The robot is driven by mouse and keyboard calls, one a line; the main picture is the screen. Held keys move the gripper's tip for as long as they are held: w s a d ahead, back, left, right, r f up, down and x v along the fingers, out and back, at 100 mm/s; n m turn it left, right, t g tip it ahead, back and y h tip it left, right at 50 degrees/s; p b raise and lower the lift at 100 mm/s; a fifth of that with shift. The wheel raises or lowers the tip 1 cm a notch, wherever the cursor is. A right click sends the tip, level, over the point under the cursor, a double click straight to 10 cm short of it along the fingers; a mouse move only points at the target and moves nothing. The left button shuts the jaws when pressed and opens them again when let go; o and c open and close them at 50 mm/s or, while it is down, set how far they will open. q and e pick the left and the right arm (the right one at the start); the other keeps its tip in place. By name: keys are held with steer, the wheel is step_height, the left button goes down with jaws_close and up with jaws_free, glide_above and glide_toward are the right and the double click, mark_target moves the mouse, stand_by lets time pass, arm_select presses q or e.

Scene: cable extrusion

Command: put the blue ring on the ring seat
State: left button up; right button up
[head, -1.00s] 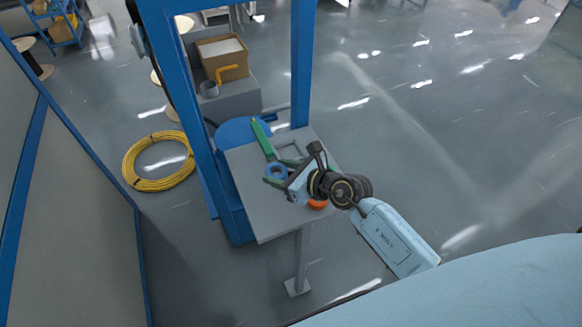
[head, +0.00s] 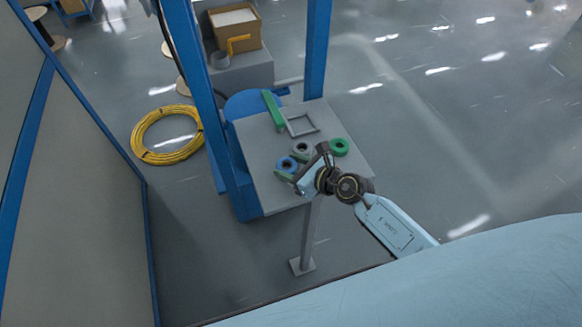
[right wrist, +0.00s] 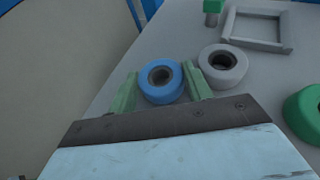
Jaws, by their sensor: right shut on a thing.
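The blue ring (head: 286,165) is between the green fingers of my right gripper (head: 290,167), near the table's left front edge. In the right wrist view the blue ring (right wrist: 160,96) sits upright-facing between both fingertips (right wrist: 161,84), and the gripper is shut on it. I cannot tell whether it touches the table. A grey square frame (head: 316,129) lies on the table behind the gripper; it also shows in the right wrist view (right wrist: 232,22). I cannot tell for sure whether it is the ring seat. My left gripper is not in view.
A grey ring (head: 302,147) lies close beside the right finger, and a green ring (head: 339,147) lies farther right. A long green piece (head: 272,110) stands by the frame. The grey table (head: 258,150) has bare room at left. Blue posts (head: 318,50) rise behind it.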

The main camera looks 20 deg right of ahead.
steer(key=o, duration=0.7)
steer(key=shift+f, duration=0.1)
